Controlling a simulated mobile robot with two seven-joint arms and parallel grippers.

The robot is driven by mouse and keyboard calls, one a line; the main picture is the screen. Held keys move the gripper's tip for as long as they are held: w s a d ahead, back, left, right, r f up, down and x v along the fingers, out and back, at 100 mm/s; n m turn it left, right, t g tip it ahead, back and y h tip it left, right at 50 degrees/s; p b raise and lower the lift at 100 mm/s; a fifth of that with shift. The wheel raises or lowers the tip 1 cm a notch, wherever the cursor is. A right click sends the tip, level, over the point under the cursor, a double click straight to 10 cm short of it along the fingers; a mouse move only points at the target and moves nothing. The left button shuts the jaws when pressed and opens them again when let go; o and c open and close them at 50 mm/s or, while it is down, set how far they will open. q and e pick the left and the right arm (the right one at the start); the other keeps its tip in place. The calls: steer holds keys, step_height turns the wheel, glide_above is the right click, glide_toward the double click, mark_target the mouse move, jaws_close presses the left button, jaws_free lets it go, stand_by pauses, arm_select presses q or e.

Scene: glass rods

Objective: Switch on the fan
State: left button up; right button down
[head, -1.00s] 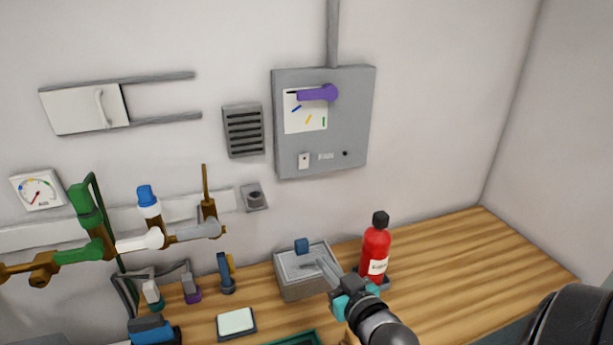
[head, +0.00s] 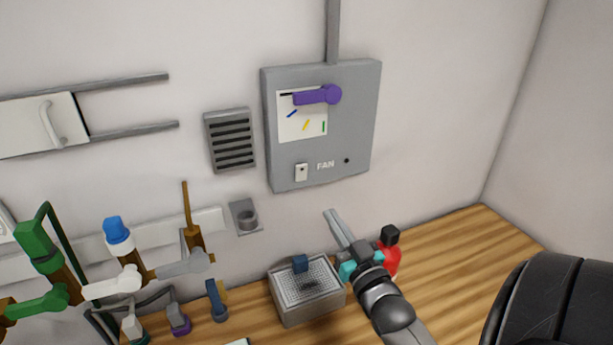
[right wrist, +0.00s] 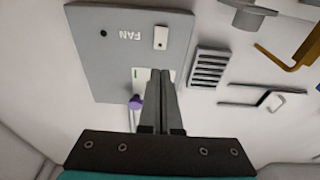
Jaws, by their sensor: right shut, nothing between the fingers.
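The grey fan panel (head: 354,125) is on the back wall, labelled FAN. A small white switch (head: 301,172) sits low on its left part, left of the label; a small black dot (head: 347,160) is right of the label. A purple lever (head: 318,95) lies near-level above a white card with coloured marks. My right gripper (head: 333,215) is shut and empty, below the panel and apart from it in the head view. In the right wrist view its fingers (right wrist: 161,78) point at the upside-down panel (right wrist: 100,50), with the switch (right wrist: 160,37) beyond them. My left gripper is not in view.
A grey box with a blue knob (head: 308,305) stands on the wooden bench (head: 450,255). A red bottle (head: 392,262) is partly hidden behind my right arm. A vent (head: 230,141) is left of the panel; coloured pipes and valves (head: 125,280) are at lower left.

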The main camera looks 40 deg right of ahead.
glide_toward(302, 168)
steer(key=p+x, duration=0.1)
steer(key=x, duration=0.4)
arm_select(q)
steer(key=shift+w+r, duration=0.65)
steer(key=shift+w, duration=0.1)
arm_select(e)
steer(key=shift+x, duration=0.9)
steer(key=shift+w+r, duration=0.2)
steer(key=shift+w, duration=0.05)
steer(key=shift+f, duration=0.1)
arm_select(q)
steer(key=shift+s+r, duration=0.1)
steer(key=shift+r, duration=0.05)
